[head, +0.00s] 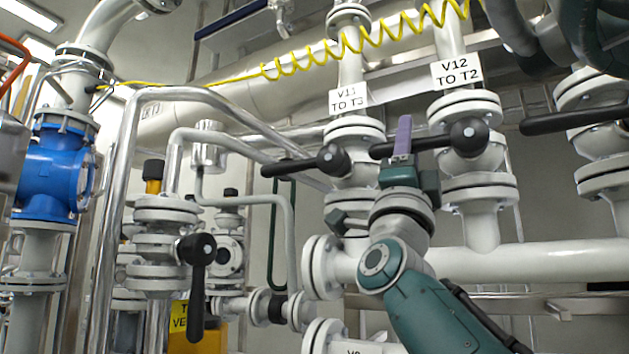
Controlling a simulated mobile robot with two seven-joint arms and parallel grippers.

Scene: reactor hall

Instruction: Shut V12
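The V12 valve (474,166) sits in a vertical white pipe right of centre, under a sign (457,70) reading "V12 TO T2". Its black lever (437,143) runs left from a round hub (468,136), nearly level and crosswise to the pipe. My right gripper (403,136) comes up from below with a purple finger upright in front of the lever's outer part. The gripper is seen edge-on, so I cannot tell whether its fingers are apart or whether it touches the lever. My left gripper is not in view.
Valve V11 (352,176) stands just left, its black lever (300,165) also pointing left. Another black lever (565,121) is at the right. A yellow coiled hose (345,45) hangs above. A horizontal white pipe (560,262) runs below V12.

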